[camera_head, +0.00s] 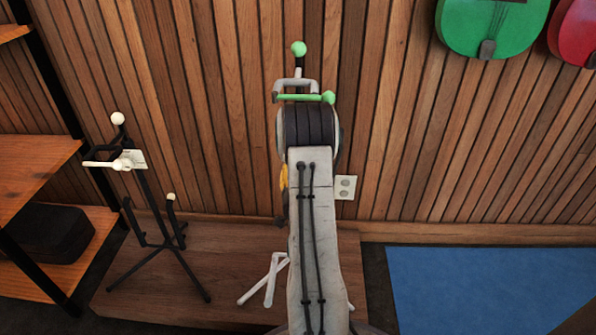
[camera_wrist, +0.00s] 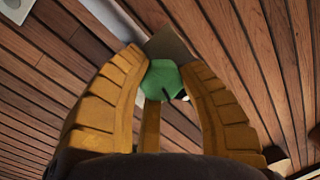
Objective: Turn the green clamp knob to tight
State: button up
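A stand with green parts is behind my arm in the head view. It has a green ball (camera_head: 298,48) on top and a green bar with a rounded end (camera_head: 328,97) at clamp height, which looks like the clamp knob. In the wrist view a green piece (camera_wrist: 163,78), likely this knob, lies between my gripper's yellow fingers (camera_wrist: 166,70). The fingers are spread, one on each side of it; I cannot tell if they touch it. In the head view my arm hides most of the gripper, with only a bit of yellow showing. The knob's setting is unreadable.
A black stand with white knobs (camera_head: 128,161) stands to the left on a wooden platform (camera_head: 190,270). A wooden shelf (camera_head: 35,165) is at far left. A slatted wall (camera_head: 400,140) is close behind, with a green ukulele (camera_head: 490,28) hung at upper right. A blue mat (camera_head: 490,290) lies right.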

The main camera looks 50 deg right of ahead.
jog(key=o, duration=0.5)
jog(key=shift+d, duration=0.1)
jog(key=shift+r, duration=0.15)
jog(key=shift+o, duration=1.3)
notch_tip(320, 180, up, 8)
jog(key=shift+w+d+f, duration=0.1)
jog(key=shift+d+f, duration=0.05)
jog(key=shift+r, duration=1.4)
jog(key=shift+c, duration=0.4)
jog(key=shift+a, duration=0.4)
jog(key=shift+c, duration=0.9)
jog(key=shift+d+f, duration=0.1)
jog(key=shift+f, duration=0.1)
